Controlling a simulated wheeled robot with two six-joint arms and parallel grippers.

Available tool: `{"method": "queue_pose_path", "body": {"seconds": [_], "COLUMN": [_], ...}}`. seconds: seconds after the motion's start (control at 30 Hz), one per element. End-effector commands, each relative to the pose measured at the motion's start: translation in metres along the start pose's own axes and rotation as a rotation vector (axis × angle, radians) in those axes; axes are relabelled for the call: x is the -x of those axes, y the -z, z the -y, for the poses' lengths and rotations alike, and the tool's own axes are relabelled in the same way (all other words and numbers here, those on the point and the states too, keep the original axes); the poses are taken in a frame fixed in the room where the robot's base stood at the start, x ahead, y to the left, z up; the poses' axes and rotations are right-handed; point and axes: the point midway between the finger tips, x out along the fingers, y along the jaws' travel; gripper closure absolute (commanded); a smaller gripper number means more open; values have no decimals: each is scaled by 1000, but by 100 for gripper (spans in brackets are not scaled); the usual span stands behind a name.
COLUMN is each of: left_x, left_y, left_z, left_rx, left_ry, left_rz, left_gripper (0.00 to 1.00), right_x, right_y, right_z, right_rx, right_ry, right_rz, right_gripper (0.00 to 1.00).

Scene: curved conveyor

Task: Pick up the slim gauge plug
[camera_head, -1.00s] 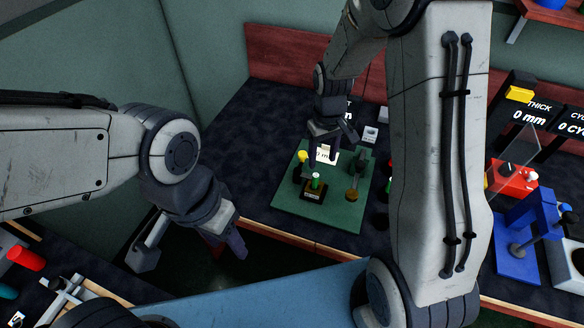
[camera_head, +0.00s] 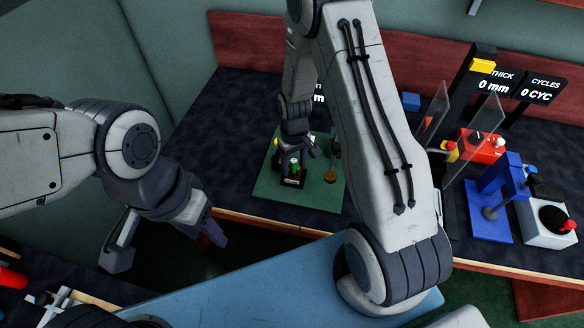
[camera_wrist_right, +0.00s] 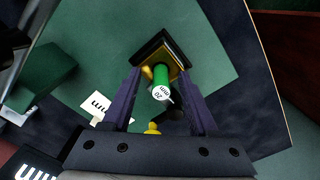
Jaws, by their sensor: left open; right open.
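A slim green plug (camera_wrist_right: 161,76) with a white-labelled end stands in a dark square stand (camera_wrist_right: 150,50) with a brass-coloured part. In the head view the green plug (camera_head: 293,164) is partly hidden by my right gripper (camera_head: 302,158). In the right wrist view my right gripper (camera_wrist_right: 162,82) is open, with one finger on each side of the plug and visible gaps between. Its depth along the plug is hard to tell. My left gripper (camera_head: 168,240) is open and empty, away from the stand at the left.
A green mat (camera_head: 272,192) lies under the stand. A yellow piece (camera_wrist_right: 152,128) and a white card (camera_wrist_right: 98,105) are close by in the right wrist view. A blue press (camera_head: 490,205), a red box (camera_head: 478,146) and clear panels stand at the right.

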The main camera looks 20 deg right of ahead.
Motion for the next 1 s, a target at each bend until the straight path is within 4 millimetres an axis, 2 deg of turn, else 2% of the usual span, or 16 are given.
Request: {"method": "queue_pose_path", "body": {"seconds": [0.17,0.3,0.33,0.63,0.73,0.87,1.0], "left_x": [0,0,0,0,-1,-4,-6], "left_y": [0,0,0,0,0,0,0], "left_z": [0,0,0,0,0,0,0], "left_rx": [0,0,0,0,0,0,0], "left_ry": [0,0,0,0,0,0,0], "left_rz": [0,0,0,0,0,0,0], "left_gripper": [50,50,50,50,50,50,50], "right_x": [0,0,0,1,8,30,60], "right_y": [0,0,0,0,0,1,2], "right_z": [0,0,0,0,0,-1,-1], "right_rx": [1,0,0,0,0,0,0], "right_ry": [0,0,0,0,0,-1,-1], "right_rz": [0,0,0,-1,-2,-6,-6], "right_gripper": [41,94,100,100,100,100,100]}}
